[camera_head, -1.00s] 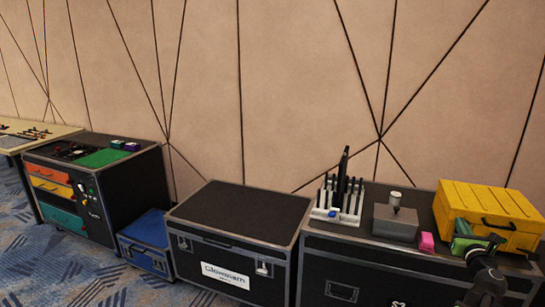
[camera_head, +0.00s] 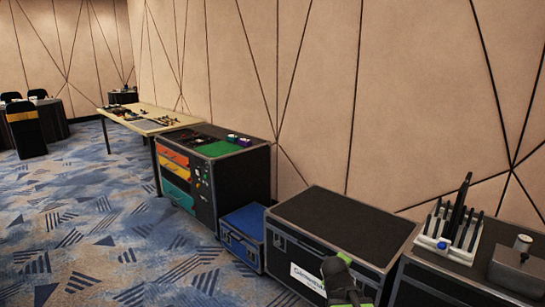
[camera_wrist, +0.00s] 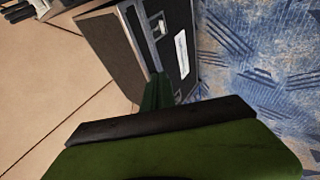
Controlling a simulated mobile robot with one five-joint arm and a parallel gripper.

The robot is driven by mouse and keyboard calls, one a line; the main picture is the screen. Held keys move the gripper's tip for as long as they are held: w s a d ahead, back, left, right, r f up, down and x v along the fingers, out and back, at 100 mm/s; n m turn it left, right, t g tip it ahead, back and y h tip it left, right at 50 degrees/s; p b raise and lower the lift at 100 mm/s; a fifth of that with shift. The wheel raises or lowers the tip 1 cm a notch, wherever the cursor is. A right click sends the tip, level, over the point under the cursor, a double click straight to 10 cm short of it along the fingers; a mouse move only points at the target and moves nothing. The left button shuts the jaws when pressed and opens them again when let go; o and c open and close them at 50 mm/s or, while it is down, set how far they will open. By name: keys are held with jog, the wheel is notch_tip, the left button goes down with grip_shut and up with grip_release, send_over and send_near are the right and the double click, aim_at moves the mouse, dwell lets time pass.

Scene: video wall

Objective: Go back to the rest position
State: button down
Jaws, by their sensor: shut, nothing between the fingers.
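My gripper (camera_wrist: 157,92) shows in the wrist view as dark green fingers, shut and empty, with my green and black wrist below them. In the head view, my dark arm with a little green shows at the bottom, in front of the black flight case (camera_head: 345,225) with a white label. The fingers are hard to make out there. The same case also shows in the wrist view (camera_wrist: 175,35), past the fingers.
A blue case (camera_head: 245,230) stands left of the black case, then a cabinet with coloured drawers (camera_head: 178,170) and a long table (camera_head: 150,127). At the right, another case holds a white rack (camera_head: 450,245) and a grey box (camera_head: 515,270). Open carpet (camera_head: 90,220) lies at the left.

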jog(key=s+a+f+m+g+y, duration=0.1)
jog(key=s+a+f+m+g, duration=0.15)
jog(key=s, duration=0.35)
jog(key=s+a+f+m+g+y, duration=0.1)
jog(key=s+a+f+m+g, duration=0.15)
jog(key=s+m, duration=0.2)
jog(key=s+a+f+m+g+y, duration=0.1)
jog(key=s+a+f+m+g, duration=0.1)
jog(key=s+m+g, duration=0.3)
notch_tip(320, 180, up, 18)
jog(key=n+t+p, duration=0.1)
jog(key=n+p, duration=0.1)
jog(key=p, duration=1.6)
jog(key=shift+s, duration=0.4)
jog(key=shift+d+f, duration=0.1)
